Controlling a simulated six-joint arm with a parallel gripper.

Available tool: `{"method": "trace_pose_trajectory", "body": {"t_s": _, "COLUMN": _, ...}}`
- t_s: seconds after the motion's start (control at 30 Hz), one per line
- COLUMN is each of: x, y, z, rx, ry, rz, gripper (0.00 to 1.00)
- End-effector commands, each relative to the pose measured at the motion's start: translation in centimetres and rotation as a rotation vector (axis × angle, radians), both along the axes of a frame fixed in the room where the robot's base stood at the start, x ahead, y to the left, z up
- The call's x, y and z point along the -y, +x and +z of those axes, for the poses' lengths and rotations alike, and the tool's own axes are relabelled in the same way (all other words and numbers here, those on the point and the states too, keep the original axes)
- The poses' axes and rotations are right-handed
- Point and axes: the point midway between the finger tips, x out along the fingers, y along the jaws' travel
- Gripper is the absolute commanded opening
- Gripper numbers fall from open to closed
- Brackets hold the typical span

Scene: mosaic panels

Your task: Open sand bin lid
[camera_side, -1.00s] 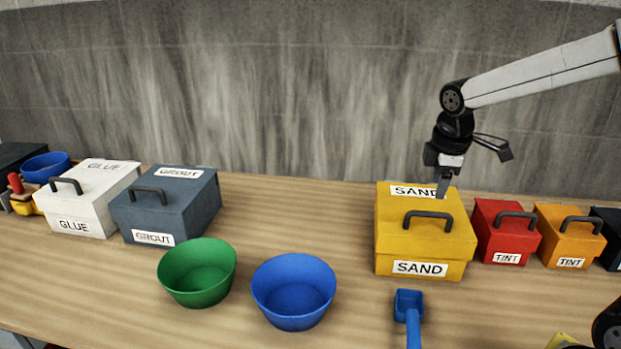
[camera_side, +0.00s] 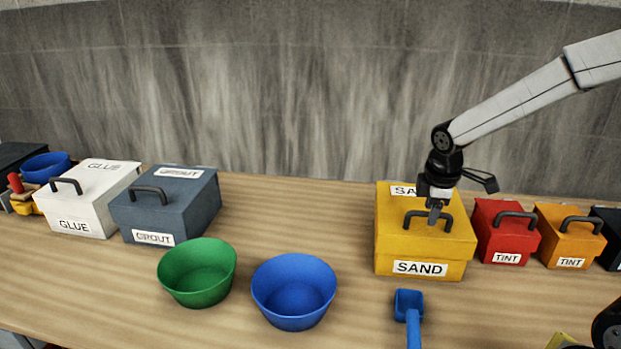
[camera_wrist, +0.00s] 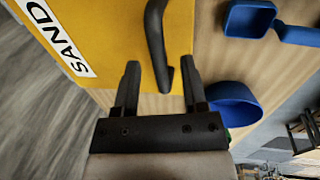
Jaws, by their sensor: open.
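The yellow sand bin (camera_side: 420,252) stands at the right of the table with its lid shut and white SAND labels on the lid and front. Its dark arched handle (camera_side: 445,220) rises from the lid and also shows in the wrist view (camera_wrist: 155,35). My gripper (camera_side: 435,220) points down over the lid at the handle. In the wrist view my gripper (camera_wrist: 160,72) is open, with the handle's end between its two fingertips. I cannot tell whether the fingers touch the handle.
A red tint box (camera_side: 505,240) and an orange tint box (camera_side: 570,240) stand close on the right. A blue scoop (camera_side: 409,305) lies in front. Blue (camera_side: 293,290) and green (camera_side: 197,272) bowls are left of the bin. Grout (camera_side: 170,205) and glue (camera_side: 85,200) boxes stand farther left.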

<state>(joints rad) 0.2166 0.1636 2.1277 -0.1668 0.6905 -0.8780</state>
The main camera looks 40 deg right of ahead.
Motion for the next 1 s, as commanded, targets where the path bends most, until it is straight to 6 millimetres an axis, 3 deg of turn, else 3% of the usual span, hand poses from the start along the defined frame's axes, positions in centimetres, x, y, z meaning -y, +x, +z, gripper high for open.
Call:
{"method": "trace_pose_trajectory", "body": {"t_s": 0.1, "x": 0.00, "y": -0.02, "z": 0.01, "rx": 0.000, "ry": 0.000, "rz": 0.000, "gripper": 0.55}}
{"method": "trace_pose_trajectory", "body": {"t_s": 0.27, "x": -0.01, "y": -0.01, "z": 0.02, "rx": 0.000, "ry": 0.000, "rz": 0.000, "gripper": 0.04}}
{"method": "trace_pose_trajectory", "body": {"t_s": 0.3, "x": -0.01, "y": -0.01, "z": 0.02, "rx": 0.000, "ry": 0.000, "rz": 0.000, "gripper": 0.00}}
{"method": "trace_pose_trajectory", "body": {"t_s": 1.0, "x": -0.02, "y": 0.01, "z": 0.06, "rx": 0.000, "ry": 0.000, "rz": 0.001, "gripper": 0.00}}
